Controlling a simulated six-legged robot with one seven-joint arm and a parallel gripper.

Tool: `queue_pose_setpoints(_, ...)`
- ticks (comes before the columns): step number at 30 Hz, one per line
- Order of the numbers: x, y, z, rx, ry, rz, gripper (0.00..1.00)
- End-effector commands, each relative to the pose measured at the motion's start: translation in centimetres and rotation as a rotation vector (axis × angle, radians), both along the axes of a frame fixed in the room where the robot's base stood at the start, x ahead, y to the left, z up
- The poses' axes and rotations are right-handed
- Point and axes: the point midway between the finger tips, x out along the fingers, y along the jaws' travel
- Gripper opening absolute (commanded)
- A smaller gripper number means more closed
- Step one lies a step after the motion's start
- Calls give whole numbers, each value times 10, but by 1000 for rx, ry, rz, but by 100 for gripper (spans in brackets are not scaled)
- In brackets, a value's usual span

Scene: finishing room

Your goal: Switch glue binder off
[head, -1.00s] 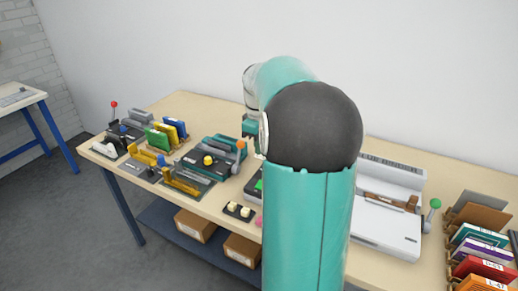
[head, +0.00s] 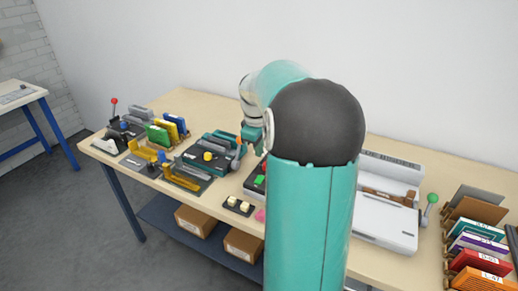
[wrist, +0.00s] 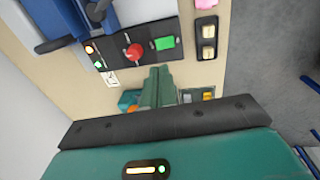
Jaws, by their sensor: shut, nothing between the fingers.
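In the wrist view, a black control panel (wrist: 128,59) is fixed along the edge of a blue-and-grey machine, which appears to be the glue binder.
A small black box with two cream buttons (head: 238,205) and a pink object (head: 261,215) lie near the front edge. A teal punch-like device (head: 212,152) stands to the left. A white machine (head: 385,215) and a rack of coloured booklets (head: 482,250) stand to the right.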

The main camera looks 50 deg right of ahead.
Motion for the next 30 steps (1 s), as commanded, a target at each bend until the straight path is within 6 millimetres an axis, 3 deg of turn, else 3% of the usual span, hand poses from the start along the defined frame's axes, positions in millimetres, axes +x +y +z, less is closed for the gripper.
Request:
queue_pose_setpoints(9,1,-7,-65,2,3,0,0)
queue_pose_setpoints(15,2,-10,-96,3,1,0,0)
queue_pose_setpoints(21,3,-12,-107,0,0,0,0)
queue_pose_setpoints(30,3,-12,-108,1,0,-1,0)
